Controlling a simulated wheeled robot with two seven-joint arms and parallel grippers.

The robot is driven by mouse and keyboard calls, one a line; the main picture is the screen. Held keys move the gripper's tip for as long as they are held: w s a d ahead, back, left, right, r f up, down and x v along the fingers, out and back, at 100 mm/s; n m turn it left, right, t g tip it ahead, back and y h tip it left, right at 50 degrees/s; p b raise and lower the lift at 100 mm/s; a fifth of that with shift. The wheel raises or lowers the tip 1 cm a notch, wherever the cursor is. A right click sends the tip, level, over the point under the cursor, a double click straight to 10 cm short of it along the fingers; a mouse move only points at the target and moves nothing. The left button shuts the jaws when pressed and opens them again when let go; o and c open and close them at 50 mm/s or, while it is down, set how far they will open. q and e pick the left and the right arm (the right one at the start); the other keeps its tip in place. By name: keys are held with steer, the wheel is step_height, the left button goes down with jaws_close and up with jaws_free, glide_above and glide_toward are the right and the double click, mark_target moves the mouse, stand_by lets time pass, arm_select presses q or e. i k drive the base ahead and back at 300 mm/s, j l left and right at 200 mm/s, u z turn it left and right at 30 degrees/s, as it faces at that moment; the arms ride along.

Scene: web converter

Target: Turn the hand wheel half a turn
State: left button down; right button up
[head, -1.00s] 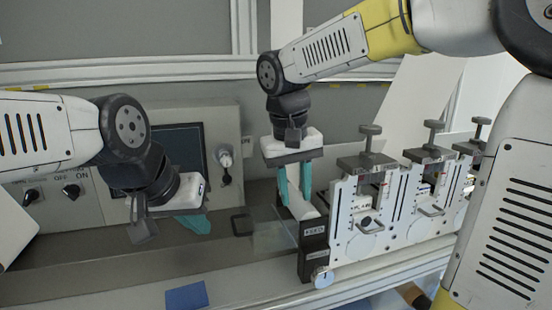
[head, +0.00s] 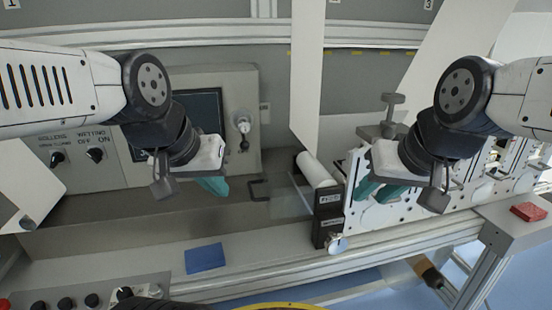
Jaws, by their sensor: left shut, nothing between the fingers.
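A small round pale disc, which looks like the hand wheel (head: 337,244), sits low on the front of the machine, below a black block (head: 328,218) with white labels. Its mark is too small to read clearly. My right gripper (head: 379,191) is above and to the right of it, in front of the white slotted plates, with its teal fingers apart and nothing seen between them. My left gripper (head: 213,187) is further left, in front of the control panel, with its teal fingers together and empty. Neither gripper touches the wheel.
A white roller (head: 317,170) lies behind the black block. A blue pad (head: 205,258) lies on the front ledge. Clamp screws (head: 391,105) stand above the plates, near my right arm. A red block (head: 528,212) sits on a grey stand at right. A knob panel (head: 90,298) is at lower left.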

mark_target(337, 243)
steer(key=k+l, duration=0.3)
steer(key=k, duration=0.15)
steer(key=k+l, duration=0.25)
steer(key=k, duration=0.2)
